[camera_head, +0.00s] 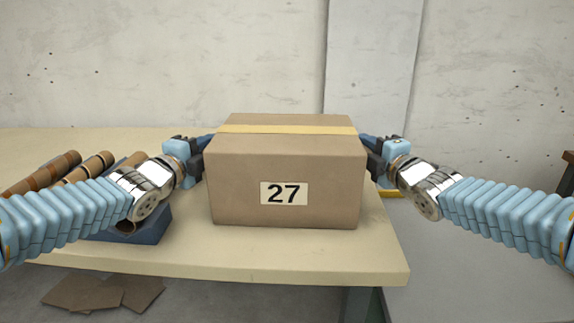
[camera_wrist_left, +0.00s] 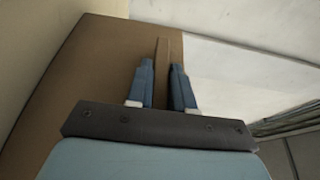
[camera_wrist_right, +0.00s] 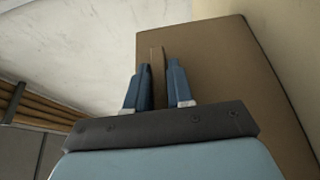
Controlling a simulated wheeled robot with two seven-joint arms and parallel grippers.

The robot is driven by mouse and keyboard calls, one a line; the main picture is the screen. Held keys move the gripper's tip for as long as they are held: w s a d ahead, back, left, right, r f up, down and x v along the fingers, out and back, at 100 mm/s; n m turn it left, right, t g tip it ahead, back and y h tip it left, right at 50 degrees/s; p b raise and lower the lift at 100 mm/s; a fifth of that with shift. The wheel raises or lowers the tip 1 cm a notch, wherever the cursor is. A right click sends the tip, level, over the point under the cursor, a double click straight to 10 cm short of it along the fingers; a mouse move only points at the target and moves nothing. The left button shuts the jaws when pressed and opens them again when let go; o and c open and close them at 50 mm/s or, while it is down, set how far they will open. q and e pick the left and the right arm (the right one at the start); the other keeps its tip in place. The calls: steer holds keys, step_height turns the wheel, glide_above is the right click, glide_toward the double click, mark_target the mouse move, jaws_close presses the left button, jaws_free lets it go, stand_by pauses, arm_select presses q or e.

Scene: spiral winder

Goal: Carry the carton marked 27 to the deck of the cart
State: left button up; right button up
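The brown carton marked 27 (camera_head: 235,170) is upright in the middle of the head view, with yellow tape on top and its number label facing me. It appears to rest on the table, though a slight gap underneath cannot be ruled out. My left gripper (camera_head: 207,143) is at its left side, and my right gripper (camera_head: 368,143) at its right side. In the left wrist view the fingers (camera_wrist_left: 161,85) close on a thin cardboard tab of the carton. The right wrist view shows the fingers (camera_wrist_right: 159,85) on a matching tab. I cannot make out the cart.
The pale table (camera_head: 300,258) has its front edge before the carton. Brown tubes (camera_head: 45,172) lie at the left, with a dark blue holder (camera_head: 150,228) behind my left arm. Flat cardboard pieces (camera_head: 100,292) lie below. A grey surface (camera_head: 480,270) extends at the right.

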arm_select(q)
jaws_close()
arm_select(e)
jaws_close()
arm_select(q)
steer(key=shift+f, duration=0.1)
arm_select(e)
steer(key=shift+f, duration=0.1)
stand_by(0.5)
arm_select(q)
steer(key=shift+r, duration=0.2)
arm_select(e)
steer(key=shift+r, duration=0.2)
